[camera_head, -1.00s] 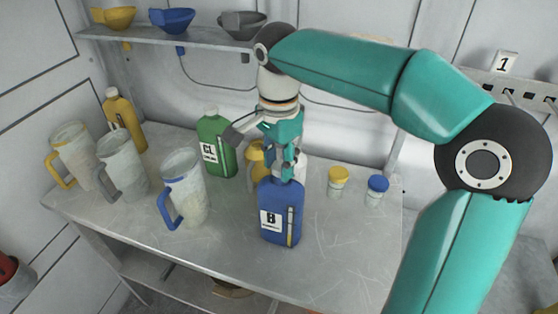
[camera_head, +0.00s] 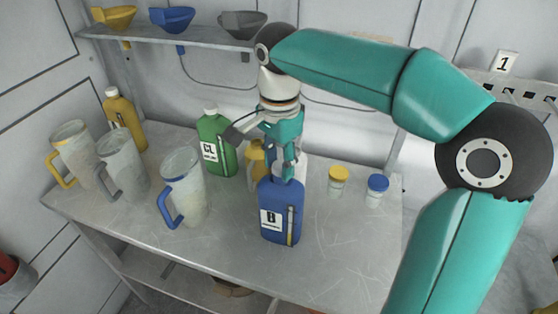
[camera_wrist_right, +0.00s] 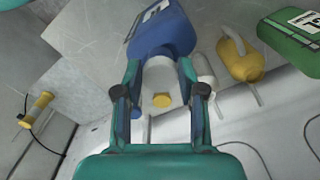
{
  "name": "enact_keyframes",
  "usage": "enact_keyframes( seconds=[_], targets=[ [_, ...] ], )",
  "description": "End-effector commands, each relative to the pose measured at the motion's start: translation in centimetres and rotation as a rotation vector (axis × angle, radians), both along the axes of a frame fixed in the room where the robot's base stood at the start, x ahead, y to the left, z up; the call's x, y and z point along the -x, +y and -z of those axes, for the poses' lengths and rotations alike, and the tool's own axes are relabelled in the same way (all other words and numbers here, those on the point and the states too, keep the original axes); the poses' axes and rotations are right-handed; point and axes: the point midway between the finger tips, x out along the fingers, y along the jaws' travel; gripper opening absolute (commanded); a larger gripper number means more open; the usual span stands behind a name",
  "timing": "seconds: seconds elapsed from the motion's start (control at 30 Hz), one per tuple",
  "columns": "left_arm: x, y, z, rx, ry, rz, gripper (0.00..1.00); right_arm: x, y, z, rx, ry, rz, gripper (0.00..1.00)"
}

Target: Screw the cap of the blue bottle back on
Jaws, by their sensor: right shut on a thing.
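The blue bottle (camera_head: 281,222) with a "B" label stands upright near the front middle of the bench. Its body also shows at the top of the right wrist view (camera_wrist_right: 165,32). My right gripper (camera_head: 284,172) points straight down over the bottle's top. It is shut on a pale grey-white cap (camera_wrist_right: 160,76), with one finger on each side. The cap sits at the bottle's mouth, in line with the neck. The fingers partly hide the join, so I cannot tell how far it is threaded. My left gripper is not in view.
A green bottle (camera_head: 215,146) and a small yellow can (camera_head: 254,160) stand close behind left. Jars with yellow (camera_head: 338,182) and blue (camera_head: 376,190) lids stand right. Several pitchers and a yellow bottle (camera_head: 124,120) are left. The front right bench is clear.

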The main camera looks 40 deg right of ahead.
Motion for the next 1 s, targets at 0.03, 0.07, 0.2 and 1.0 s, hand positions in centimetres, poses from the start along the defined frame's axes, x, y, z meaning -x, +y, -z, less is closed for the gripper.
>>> enact_keyframes(
  seconds=[0.03, 0.07, 0.2, 1.0],
  targets=[
    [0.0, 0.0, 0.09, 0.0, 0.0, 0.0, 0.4, 0.01, -0.01, 0.12, 0.0, 0.0, 0.0, 0.23],
    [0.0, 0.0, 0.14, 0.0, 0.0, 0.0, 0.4, 0.01, -0.01, 0.17, 0.0, 0.0, 0.0, 0.23],
    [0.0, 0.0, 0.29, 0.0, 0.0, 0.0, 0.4, 0.0, 0.0, 0.39, 0.0, 0.0, 0.0, 0.23],
    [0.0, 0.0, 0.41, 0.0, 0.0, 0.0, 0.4, -0.07, -0.01, 0.83, 0.0, 0.0, 0.088, 0.23]
  ],
)
